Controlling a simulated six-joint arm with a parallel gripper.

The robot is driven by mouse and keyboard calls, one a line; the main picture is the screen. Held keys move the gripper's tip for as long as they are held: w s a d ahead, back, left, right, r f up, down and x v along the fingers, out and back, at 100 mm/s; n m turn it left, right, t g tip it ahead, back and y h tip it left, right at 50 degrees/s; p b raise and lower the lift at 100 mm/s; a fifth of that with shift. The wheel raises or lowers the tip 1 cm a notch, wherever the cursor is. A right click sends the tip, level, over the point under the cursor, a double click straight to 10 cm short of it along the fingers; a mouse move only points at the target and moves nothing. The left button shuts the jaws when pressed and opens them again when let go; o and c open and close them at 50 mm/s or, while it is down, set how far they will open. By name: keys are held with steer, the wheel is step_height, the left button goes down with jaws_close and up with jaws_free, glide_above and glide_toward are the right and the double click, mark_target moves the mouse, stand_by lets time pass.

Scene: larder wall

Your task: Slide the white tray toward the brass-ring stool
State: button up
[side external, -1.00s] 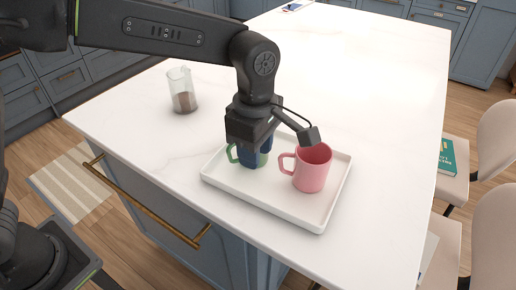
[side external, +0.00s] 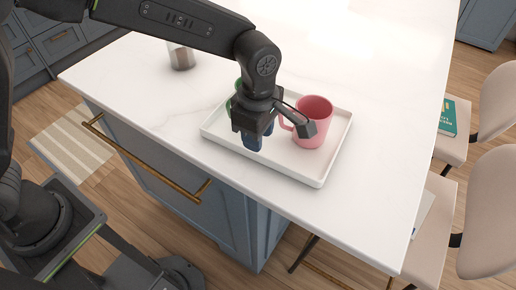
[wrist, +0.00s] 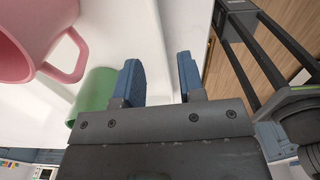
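The white tray (side external: 319,179) lies on the counter near its front edge. A pink mug (side external: 312,122) and a green mug (side external: 234,100) stand in it; my arm mostly hides the green one. My gripper (side external: 258,142) points down at the tray's near long side, beside the green mug. In the wrist view its blue fingers (wrist: 158,80) are apart, with the tray's pale wall seeming to pass between them. Contact with the wall cannot be told. The green mug (wrist: 95,95) is close to one finger. Cream stools stand at right; a brass bar (side external: 330,276) shows low under the nearer one (side external: 490,215).
A glass jug (side external: 181,56) with dark contents stands at the back left of the counter (side external: 400,110). The counter right of the tray is clear. A teal book (side external: 447,117) lies on the farther stool. A brass drawer handle (side external: 150,160) juts out below the counter's front edge.

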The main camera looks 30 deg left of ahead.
mark_target(279, 152)
step_height(279, 152, down, 6)
steer(key=shift+f, duration=0.1)
steer(key=shift+c, duration=0.3)
jaws_close()
stand_by(0.6)
